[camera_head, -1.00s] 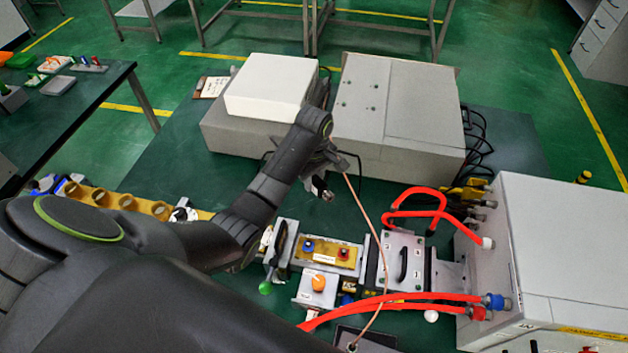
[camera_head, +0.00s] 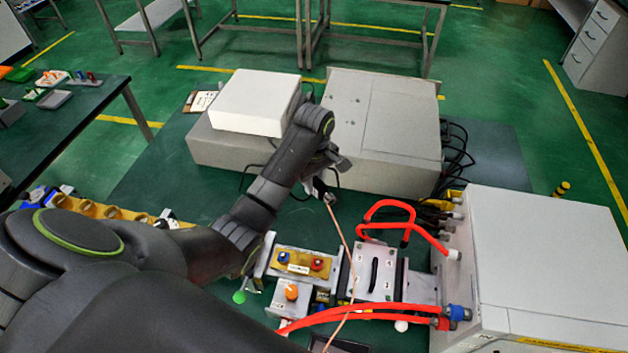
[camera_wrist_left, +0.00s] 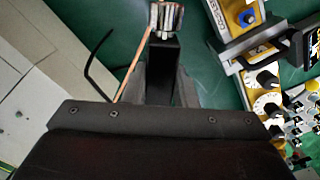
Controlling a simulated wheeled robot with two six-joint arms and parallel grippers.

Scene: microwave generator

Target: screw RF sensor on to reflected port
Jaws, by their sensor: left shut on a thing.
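My left gripper (camera_head: 322,188) is shut on the RF sensor (camera_head: 330,198), a small metallic piece with a thin copper-coloured cable, held above the green bench. In the left wrist view the sensor (camera_wrist_left: 167,18) is a ribbed silver piece at the top, beyond the dark fingers (camera_wrist_left: 165,70). The gold coupler block (camera_head: 298,264) lies nearer the camera and a little left of the sensor. It carries a blue port cap (camera_head: 283,257) and a red one (camera_head: 316,263); its labels are too small to tell which is reflected. The sensor is apart from both. My right gripper is out of view.
Thick red hoses (camera_head: 385,313) run to the large white cabinet (camera_head: 550,260) at right. A handled metal block (camera_head: 374,272) stands right of the coupler. Grey boxes (camera_head: 385,125) fill the bench's back. An orange knob (camera_head: 291,292) sits in front of the coupler.

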